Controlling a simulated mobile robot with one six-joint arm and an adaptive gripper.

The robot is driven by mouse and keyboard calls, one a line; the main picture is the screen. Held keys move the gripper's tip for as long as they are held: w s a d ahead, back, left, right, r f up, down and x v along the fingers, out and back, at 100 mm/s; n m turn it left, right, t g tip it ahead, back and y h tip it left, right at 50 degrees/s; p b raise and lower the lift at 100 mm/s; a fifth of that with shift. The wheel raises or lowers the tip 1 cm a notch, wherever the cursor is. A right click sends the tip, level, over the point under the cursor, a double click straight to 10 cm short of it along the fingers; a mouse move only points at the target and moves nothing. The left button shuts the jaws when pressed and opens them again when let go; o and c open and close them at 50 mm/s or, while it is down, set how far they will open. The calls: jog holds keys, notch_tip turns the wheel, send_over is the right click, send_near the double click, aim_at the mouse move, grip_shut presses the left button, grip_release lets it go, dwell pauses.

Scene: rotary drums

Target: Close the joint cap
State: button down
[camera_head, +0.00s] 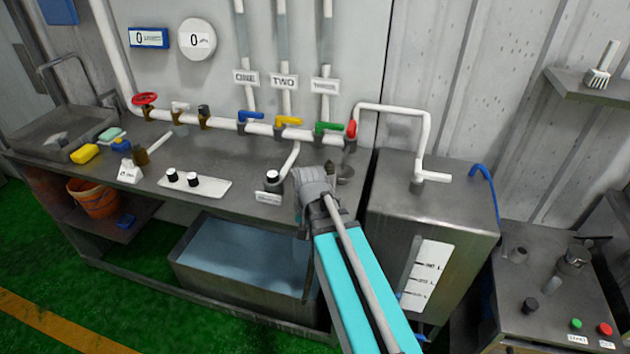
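My gripper (313,182) is a grey end on a cyan arm, over the right part of the metal bench. I cannot make out its fingers or whether it holds anything. No part is clearly readable as the joint cap. Just left of my gripper, a white pipe comes down to a short fitting with a black and white top (272,177), with a small label in front of it. Right of my gripper, a small dark round metal piece (345,171) is partly hidden. What lies behind the gripper is hidden.
The bench (225,160) carries a white plate (194,187) with two black knobs. A pipe with coloured valves (289,120) runs along the wall. A metal tank (440,200) stands close at the right. A water basin (240,262) is below the bench.

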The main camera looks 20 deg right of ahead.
jog(key=w+d+r+m+y+p, duration=0.1)
jog(key=w+d+r+m+p, duration=0.4)
jog(key=r+m+p, duration=0.1)
jog(key=w+d+r+m+y+p, duration=0.2)
jog(key=w+d+r+m+p, duration=0.3)
jog(key=r+m, duration=0.3)
jog(key=shift+d+r+t+p, duration=0.3)
jog(key=shift+d+r+p, duration=0.1)
jog(key=shift+p, duration=0.2)
jog(key=shift+a+f, duration=0.1)
jog(key=shift+f, duration=0.1)
jog(key=b+x, duration=0.9)
jog(key=shift+a+f, duration=0.2)
jog(key=shift+a, duration=0.05)
dwell(0.3)
